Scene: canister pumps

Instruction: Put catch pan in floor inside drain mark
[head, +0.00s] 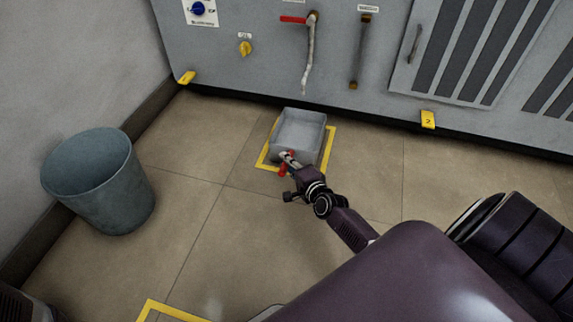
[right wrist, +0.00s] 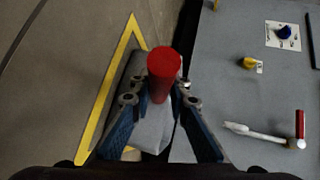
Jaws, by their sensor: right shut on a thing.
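The catch pan (head: 299,135) is a grey, open, rectangular tray with a red handle at its near end. It is over the yellow-outlined drain mark (head: 331,146) on the floor, in front of the grey cabinet. Yellow lines show to its left, right and near side. I cannot tell whether its base touches the floor. My right gripper (head: 287,163) is shut on the pan's red handle. In the right wrist view the red handle (right wrist: 163,72) is between the fingers, with the pan's grey side below and the yellow line (right wrist: 112,85) to the left. My left gripper is out of view.
A blue-grey bucket (head: 100,185) stands on the left by the wall. Another yellow floor outline (head: 165,308) is at the bottom. The tiled floor between is clear.

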